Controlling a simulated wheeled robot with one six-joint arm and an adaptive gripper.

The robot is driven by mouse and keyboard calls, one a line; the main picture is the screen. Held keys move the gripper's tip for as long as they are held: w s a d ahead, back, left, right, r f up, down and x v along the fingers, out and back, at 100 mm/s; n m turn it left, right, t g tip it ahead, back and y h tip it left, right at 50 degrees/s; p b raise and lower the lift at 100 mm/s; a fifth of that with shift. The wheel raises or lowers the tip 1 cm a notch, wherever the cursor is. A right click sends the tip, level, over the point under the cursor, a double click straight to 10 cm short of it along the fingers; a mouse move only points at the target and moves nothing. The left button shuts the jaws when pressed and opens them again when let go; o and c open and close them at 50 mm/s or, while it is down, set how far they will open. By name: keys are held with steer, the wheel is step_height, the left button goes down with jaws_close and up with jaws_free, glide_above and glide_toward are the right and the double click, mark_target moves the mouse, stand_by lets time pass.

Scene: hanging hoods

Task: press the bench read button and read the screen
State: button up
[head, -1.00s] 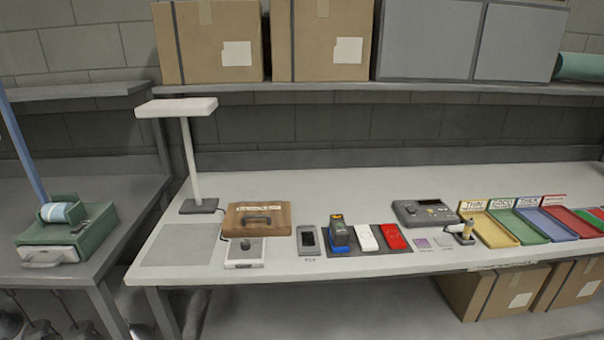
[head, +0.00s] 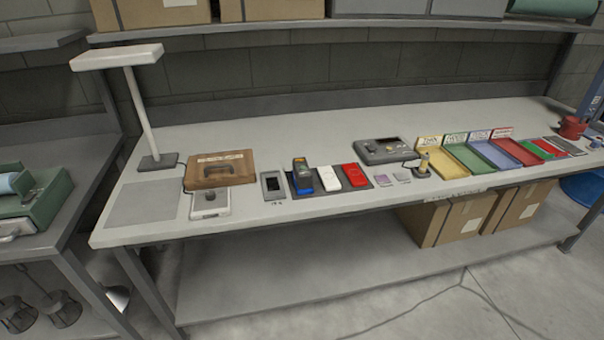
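A grey bench instrument (head: 385,150) with a dark strip and small controls on its sloped top sits toward the back of the white bench. A thin probe in a small dark stand (head: 422,165) is beside its right front. I cannot tell which of these carries the read button, and no screen reading is legible. My gripper is not in view.
A brown wooden case (head: 219,169) lies behind the white box. A dark mat (head: 291,189) holds a blue and black device (head: 303,178), a white one and a red one (head: 355,176). Coloured trays (head: 467,158) line the right. A white lamp (head: 118,58) stands left. Floor in front is clear.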

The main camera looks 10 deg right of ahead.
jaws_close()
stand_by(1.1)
